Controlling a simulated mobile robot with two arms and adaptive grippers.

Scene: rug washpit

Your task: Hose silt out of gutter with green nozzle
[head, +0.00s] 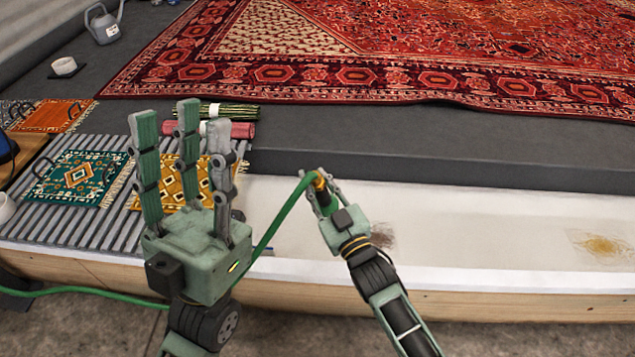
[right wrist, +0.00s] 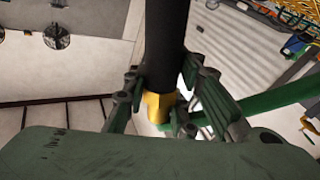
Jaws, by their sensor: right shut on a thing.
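My right gripper (head: 322,180) is shut on the hose nozzle and holds it above the white gutter (head: 470,215). In the right wrist view the nozzle (right wrist: 158,105) shows a black barrel and a yellow collar between the fingers. A green hose (head: 285,213) runs from it down to the left, passing behind my left gripper. A dark brown silt patch (head: 382,238) lies in the gutter just right of my right gripper, partly hidden by it. A yellow-brown patch (head: 600,245) lies further right. My left gripper (head: 183,115) is open and empty, fingers pointing up.
A slatted rack (head: 100,225) at left bears small patterned rugs (head: 78,178). Rolled rugs (head: 215,129) lie behind my left gripper. A large red rug (head: 420,45) covers the grey platform (head: 400,140). The gutter's right part is free of objects.

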